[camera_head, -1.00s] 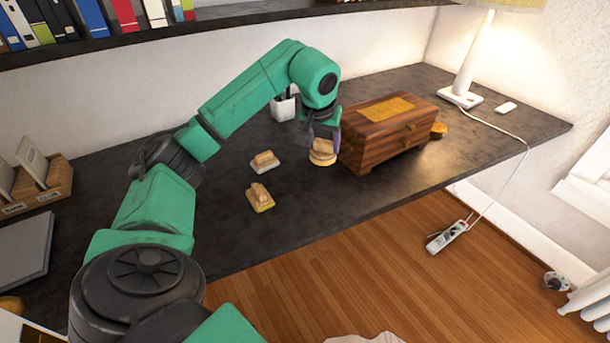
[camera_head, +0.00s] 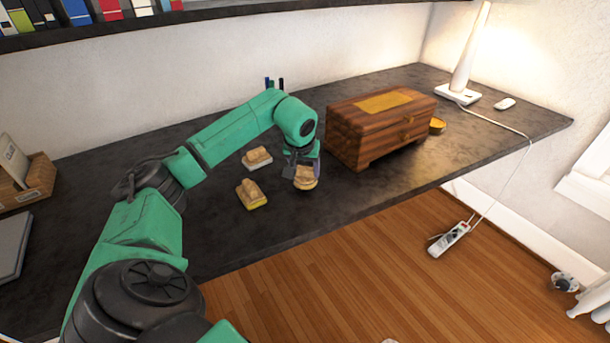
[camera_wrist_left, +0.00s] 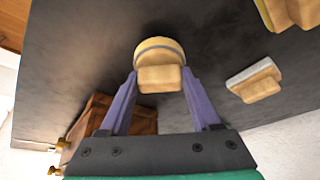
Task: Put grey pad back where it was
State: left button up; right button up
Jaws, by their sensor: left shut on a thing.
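My left gripper (camera_head: 303,170) is shut on the wooden handle of a round pad (camera_head: 305,183). In the left wrist view this round pad (camera_wrist_left: 160,50) has a yellowish base with a grey band, and its handle sits between the purple fingers (camera_wrist_left: 160,79). I cannot tell whether it touches the desk. A rectangular pad with a pale grey-white base (camera_head: 257,159) lies on the desk to its upper left. It also shows in the left wrist view (camera_wrist_left: 255,82). A rectangular pad with a yellow base (camera_head: 252,196) lies to the left. My right gripper is not in view.
A wooden chest (camera_head: 375,130) stands on the dark desk (camera_head: 420,172) just right of the gripper. A small round yellow item (camera_head: 437,126) is beside it. A lamp (camera_head: 463,85) stands at the back right. The desk's front edge is near the round pad.

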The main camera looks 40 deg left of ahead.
pick_arm(q)
jog(key=shift+f, duration=1.05)
jog(key=o, duration=1.2)
jog(key=shift+r, duration=0.5)
jog(key=v, duration=1.1)
jog(key=shift+s+d+r, duration=0.15)
